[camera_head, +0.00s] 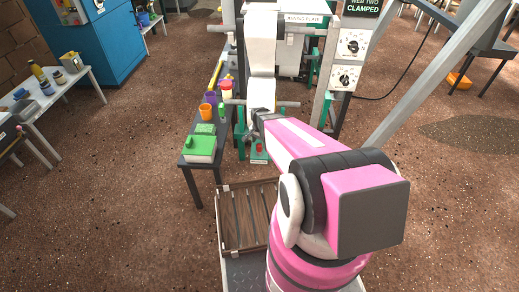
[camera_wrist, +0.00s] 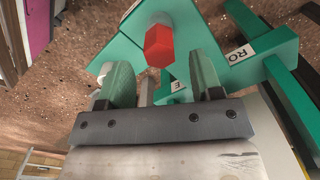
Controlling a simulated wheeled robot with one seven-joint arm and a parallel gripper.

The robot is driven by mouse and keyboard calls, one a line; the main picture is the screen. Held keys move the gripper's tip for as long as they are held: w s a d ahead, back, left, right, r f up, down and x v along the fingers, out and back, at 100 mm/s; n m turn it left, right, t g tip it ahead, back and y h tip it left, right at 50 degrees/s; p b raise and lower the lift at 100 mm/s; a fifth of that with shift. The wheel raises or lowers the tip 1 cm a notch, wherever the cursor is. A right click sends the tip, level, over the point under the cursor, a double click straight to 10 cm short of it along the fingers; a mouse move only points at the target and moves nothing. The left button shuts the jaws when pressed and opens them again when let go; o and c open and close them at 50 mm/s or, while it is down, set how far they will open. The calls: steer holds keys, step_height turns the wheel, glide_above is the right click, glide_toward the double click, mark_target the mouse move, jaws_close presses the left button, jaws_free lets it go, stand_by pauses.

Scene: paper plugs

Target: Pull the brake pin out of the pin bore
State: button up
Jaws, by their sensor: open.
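The brake pin, as far as I can tell, is the piece with a red faceted head (camera_wrist: 158,46) and a pale round part behind it, in the wrist view. It stands out from a green bracket (camera_wrist: 185,22); the bore itself is hidden. My gripper (camera_wrist: 162,72) is open, with one greenish finger on each side below the red head. The head lies beyond and between the fingertips, and I see no contact. In the head view a small red piece (camera_head: 259,147) shows on the green part below my wrist; my fingers are hard to make out there.
A dark narrow table (camera_head: 192,163) at left holds a green-topped box (camera_head: 200,149), an orange cup (camera_head: 206,111) and other items. A slatted wooden tray (camera_head: 247,217) lies in front. Grey machine posts and a dial panel (camera_head: 349,60) stand around my arm. White labels mark the green parts.

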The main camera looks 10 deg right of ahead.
mark_target(259, 150)
steer(key=shift+f, duration=1.45)
steer(key=c, duration=1.1)
